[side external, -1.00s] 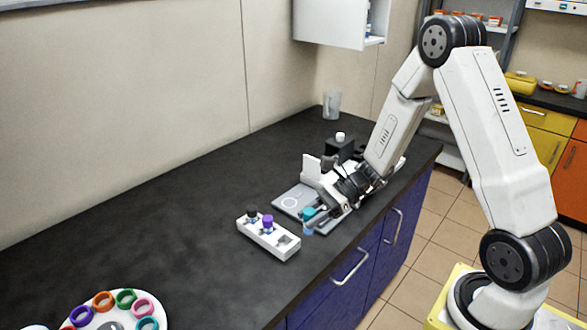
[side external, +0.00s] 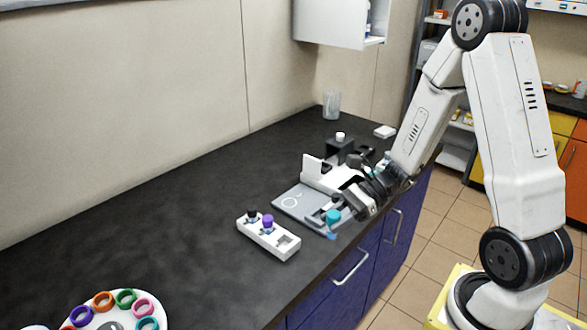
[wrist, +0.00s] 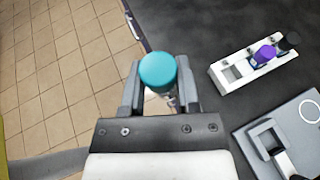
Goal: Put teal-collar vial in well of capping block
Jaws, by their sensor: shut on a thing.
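My gripper (wrist: 158,88) is shut on the teal-collar vial (wrist: 158,72), with one finger on each side below the teal top. In the side view the vial (side external: 333,217) hangs at my gripper (side external: 338,208), in the air near the bench's front edge. Its lower part is mostly hidden in the wrist view. A white block with wells (side external: 283,248) holds a black-topped vial (side external: 252,212) and a purple-topped vial (side external: 268,221); its near-end well is empty. A small black block (side external: 340,147) with a white top stands further back. I cannot tell which is the capping block.
A grey plate (side external: 289,203) with a white device lies behind the vial, and it also shows in the wrist view (wrist: 290,125). A round white tray (side external: 92,320) with several coloured rings is at lower left. A clear beaker (side external: 331,105) stands at the back.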

